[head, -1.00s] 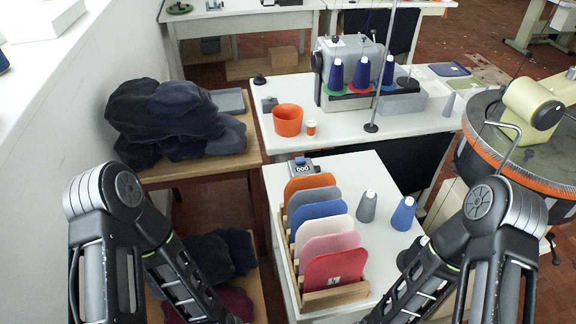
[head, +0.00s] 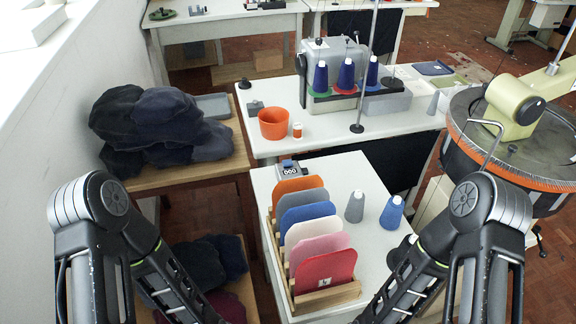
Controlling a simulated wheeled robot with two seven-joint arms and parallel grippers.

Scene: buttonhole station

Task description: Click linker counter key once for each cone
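The counter (head: 289,169) stands at the back left of the small white table, behind the rack of coloured panels. Its display seems to read 000; its key is too small to make out. A grey cone (head: 355,207) and a blue cone (head: 391,212) stand upright on the same table, right of the rack. Three dark blue cones (head: 346,76) stand on the grey machine on the bench behind. Another grey cone (head: 433,103) stands at that bench's right. Both my arms reach down past the bottom edge, so neither gripper shows.
The wooden rack (head: 327,297) with several coloured panels fills the left of the small table. An orange bin (head: 273,123) and a small orange spool (head: 297,130) sit on the bench behind. Dark fabric (head: 160,130) is piled at left. A round orange-rimmed machine (head: 540,180) stands at right.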

